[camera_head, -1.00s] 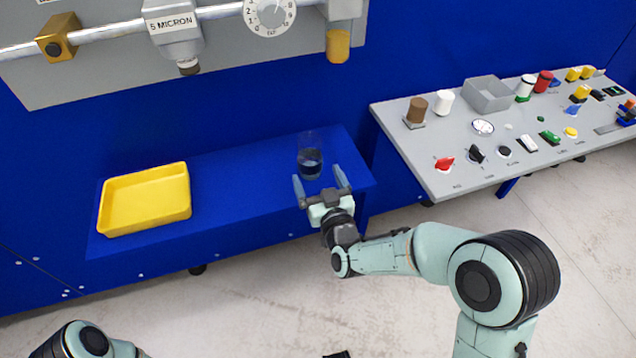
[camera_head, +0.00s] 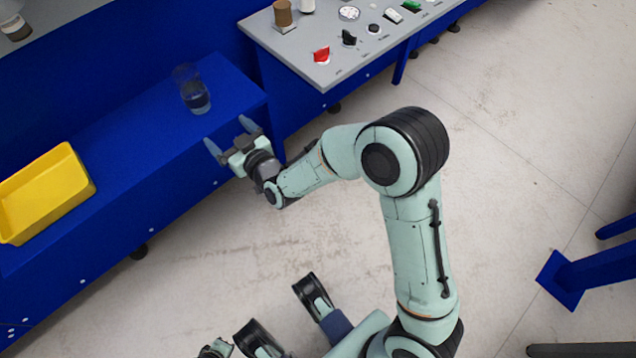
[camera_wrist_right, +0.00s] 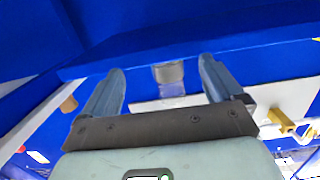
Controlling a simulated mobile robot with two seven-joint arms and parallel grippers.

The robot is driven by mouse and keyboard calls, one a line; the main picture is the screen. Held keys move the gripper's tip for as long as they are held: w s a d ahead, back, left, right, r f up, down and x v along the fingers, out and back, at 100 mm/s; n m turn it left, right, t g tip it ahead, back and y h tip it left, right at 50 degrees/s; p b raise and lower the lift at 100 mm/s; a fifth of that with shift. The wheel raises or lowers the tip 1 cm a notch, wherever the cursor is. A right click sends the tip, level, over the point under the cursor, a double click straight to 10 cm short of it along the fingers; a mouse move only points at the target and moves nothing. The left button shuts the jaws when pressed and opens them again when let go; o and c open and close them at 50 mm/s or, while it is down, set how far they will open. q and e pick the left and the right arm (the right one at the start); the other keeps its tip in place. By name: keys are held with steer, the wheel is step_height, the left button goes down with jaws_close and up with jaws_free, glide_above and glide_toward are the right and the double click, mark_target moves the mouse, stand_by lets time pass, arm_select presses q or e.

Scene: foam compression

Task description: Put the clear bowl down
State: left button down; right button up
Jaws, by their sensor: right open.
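The clear bowl (camera_head: 192,90) is a tall, see-through vessel, more like a tumbler, with a dark bluish lower part. It stands upright on the blue bench (camera_head: 140,105), near its right end. My right gripper (camera_head: 231,133) is open and empty at the bench's front edge, its fingers pointing toward the vessel but apart from it. In the right wrist view, the open fingers (camera_wrist_right: 160,85) frame a small greyish cylindrical thing; I cannot tell for sure whether it is the vessel.
A yellow tray (camera_head: 45,195) lies on the bench to the left. A grey control panel (camera_head: 300,50) with knobs stands at the back right. A blue stand foot (camera_head: 562,280) is on the floor at right. The bench between tray and vessel is clear.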

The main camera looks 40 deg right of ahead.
steer(key=s+d+f+m+g, duration=0.15)
steer(key=s+f+g, duration=0.3)
steer(key=f, duration=0.75)
steer(key=s+d+f+m+g, duration=0.1)
steer(key=s+d+f+g, duration=0.15)
steer(key=s+f, duration=0.6)
steer(key=s+a+f+m+g+y, duration=0.1)
steer(key=s+f+m+g, duration=0.2)
steer(key=s+f+g, duration=0.5)
steer(key=s+f, duration=0.9)
steer(key=s, duration=0.2)
steer(key=shift+f, duration=0.25)
